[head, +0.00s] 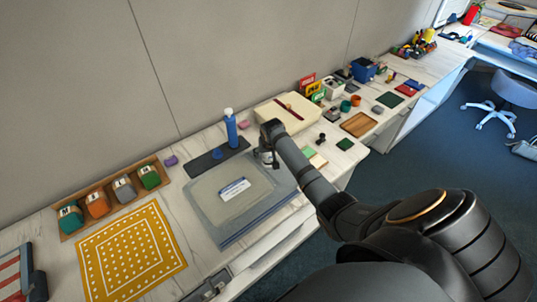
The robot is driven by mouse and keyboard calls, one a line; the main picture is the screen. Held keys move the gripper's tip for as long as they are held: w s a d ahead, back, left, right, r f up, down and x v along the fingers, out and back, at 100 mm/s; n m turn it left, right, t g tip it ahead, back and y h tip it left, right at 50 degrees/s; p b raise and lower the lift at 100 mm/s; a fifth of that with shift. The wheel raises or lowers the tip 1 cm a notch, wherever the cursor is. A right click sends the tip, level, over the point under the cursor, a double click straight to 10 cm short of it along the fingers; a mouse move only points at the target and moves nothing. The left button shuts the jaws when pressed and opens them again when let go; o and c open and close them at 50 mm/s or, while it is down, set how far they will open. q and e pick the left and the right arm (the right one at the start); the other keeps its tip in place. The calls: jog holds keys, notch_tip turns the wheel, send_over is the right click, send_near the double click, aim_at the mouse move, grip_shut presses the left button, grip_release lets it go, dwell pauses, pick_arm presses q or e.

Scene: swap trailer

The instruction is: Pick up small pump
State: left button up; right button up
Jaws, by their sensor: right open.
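I cannot tell for certain which thing is the small pump. A small dark object (321,139) lies on the white counter right of my right gripper and may be it. My right gripper (265,158) is open and points down over the far right edge of a grey tray (226,236). The tray holds a white label (234,187). My forearm hides part of the counter behind it. My left gripper does not show.
A blue bottle (231,130) stands upright on a dark mat (205,162). A cream box (288,112) lies beyond the gripper. A wooden tray (358,124) is to the right. A yellow dotted cloth (130,255) and a bin rack (67,223) are at left.

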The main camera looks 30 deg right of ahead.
jog(key=c, duration=1.4)
jog(key=shift+c, duration=0.2)
jog(key=shift+r, duration=0.15)
jog(key=shift+r, duration=0.25)
jog(key=v, duration=0.1)
jog(key=b+v, duration=0.1)
jog(key=v, duration=0.1)
jog(key=shift+w+r, duration=0.2)
jog(key=s+a+r+b, duration=0.3)
jog(key=s+a+r, duration=0.4)
jog(key=s+r, duration=0.2)
jog(key=shift+s, duration=1.2)
